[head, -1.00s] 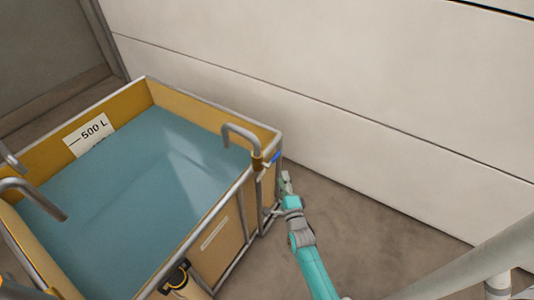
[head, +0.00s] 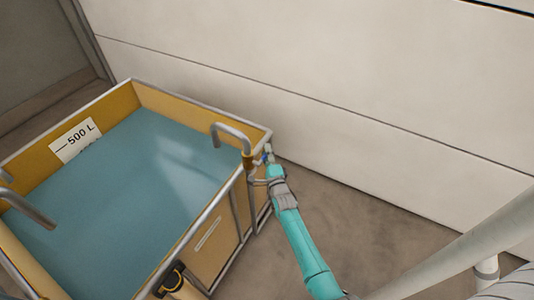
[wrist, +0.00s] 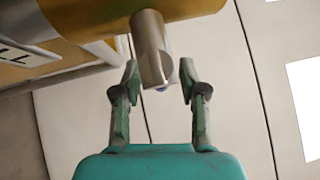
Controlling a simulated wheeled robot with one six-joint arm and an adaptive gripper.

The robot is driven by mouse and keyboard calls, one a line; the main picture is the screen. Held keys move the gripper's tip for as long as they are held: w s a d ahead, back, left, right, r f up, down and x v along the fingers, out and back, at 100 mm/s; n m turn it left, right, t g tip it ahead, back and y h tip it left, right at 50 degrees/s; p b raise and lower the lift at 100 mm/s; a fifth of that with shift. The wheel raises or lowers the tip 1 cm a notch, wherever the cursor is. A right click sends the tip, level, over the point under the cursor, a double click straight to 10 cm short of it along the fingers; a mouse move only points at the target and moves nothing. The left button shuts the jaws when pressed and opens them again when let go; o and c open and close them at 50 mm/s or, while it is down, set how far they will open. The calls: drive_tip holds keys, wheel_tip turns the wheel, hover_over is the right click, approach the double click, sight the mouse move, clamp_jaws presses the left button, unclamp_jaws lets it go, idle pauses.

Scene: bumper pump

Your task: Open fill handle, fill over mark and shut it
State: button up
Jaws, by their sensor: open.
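The yellow tank (head: 122,99) holds blue water (head: 130,180). Its white level plate (head: 76,139) reads 500 L; the water surface lies below that line and partly covers a lower marking. A grey hooked fill pipe (head: 229,129) arches over the tank's right corner, with a yellow body (head: 248,161) below it. In the wrist view, a metal stub (wrist: 149,45) projects from a yellow pipe (wrist: 120,10), with a little blue at its end. My gripper (wrist: 160,80) is open, its fingers on either side of the stub's end. The blue handle is mostly hidden; contact cannot be told.
A second grey hooked pipe (head: 25,208) overhangs the tank at the left. A black-and-yellow fitting (head: 170,280) is on the tank's near side. A pale panelled wall (head: 350,110) stands behind. Bare floor (head: 370,220) lies right of the tank.

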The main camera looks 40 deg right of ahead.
sight(263, 158)
clamp_jaws()
